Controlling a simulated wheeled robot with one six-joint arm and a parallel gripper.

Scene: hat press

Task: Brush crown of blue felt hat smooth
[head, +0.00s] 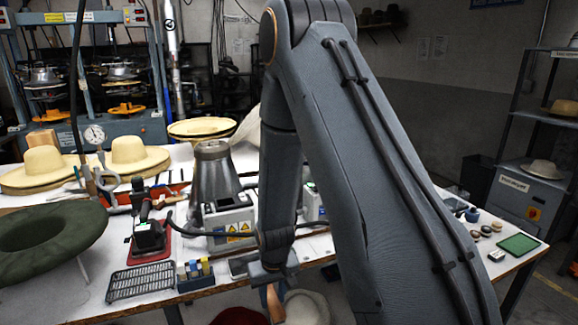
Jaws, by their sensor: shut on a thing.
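My gripper (272,281) hangs low at the bottom centre, beyond the table's front edge in the picture. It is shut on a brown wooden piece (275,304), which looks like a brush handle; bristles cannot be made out. Below it, cut by the bottom edge, are a dark red felt shape (238,317) and a cream felt shape (308,309). I cannot tell whether the brown piece touches either. No blue felt hat shows; my arm hides much of the centre and right.
A wide dark green hat (45,238) is at left. Straw-coloured hats (135,156) sit behind it on the white table (70,302). A metal steamer (214,178), a wire rack (141,281) and small bottles (195,270) crowd the middle. A green pad (519,244) lies at right.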

